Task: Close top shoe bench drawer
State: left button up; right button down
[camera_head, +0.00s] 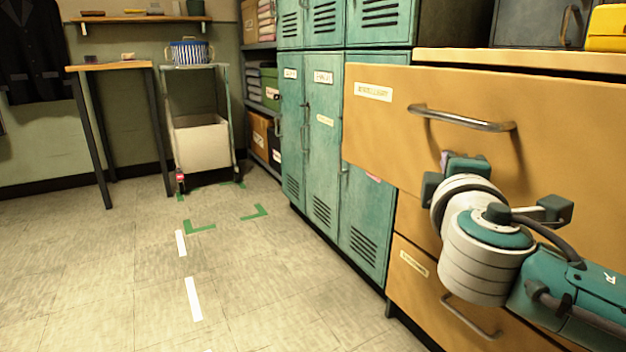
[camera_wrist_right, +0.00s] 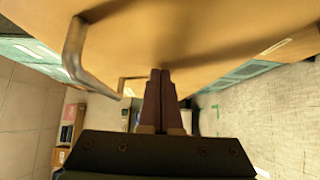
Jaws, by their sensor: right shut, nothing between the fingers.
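The shoe bench is a wooden unit at the right of the head view. Its top drawer (camera_head: 385,125) has a wide orange-brown front with a label and a metal bar handle (camera_head: 461,118). This front stands out past the drawers below, so the drawer is open. My right gripper (camera_head: 446,159) is below the handle, close to the lower part of the front; contact cannot be told. In the wrist view the right gripper (camera_wrist_right: 160,75) has its dark fingers together, empty, with the drawer front (camera_wrist_right: 190,30) beyond and the handle (camera_wrist_right: 76,48) to the left. My left gripper is not in view.
A lower drawer has its own handle (camera_head: 468,316). Teal lockers (camera_head: 322,140) stand left of the bench. A yellow box (camera_head: 607,28) and a dark case (camera_head: 538,22) sit on top. The tiled floor (camera_head: 130,270) at left is clear.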

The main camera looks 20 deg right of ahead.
jog(key=d+b, duration=0.1)
jog(key=d, duration=0.5)
jog(key=w+d+b, duration=0.1)
jog(key=d+b, duration=0.1)
jog(key=d, duration=0.5)
jog(key=w+d+b, duration=0.1)
jog(key=d+b, duration=0.1)
jog(key=d, duration=0.4)
jog(key=shift+d, duration=0.4)
jog(key=shift+d+b, duration=0.15)
jog(key=shift+b, duration=0.15)
jog(key=shift+f, duration=0.1)
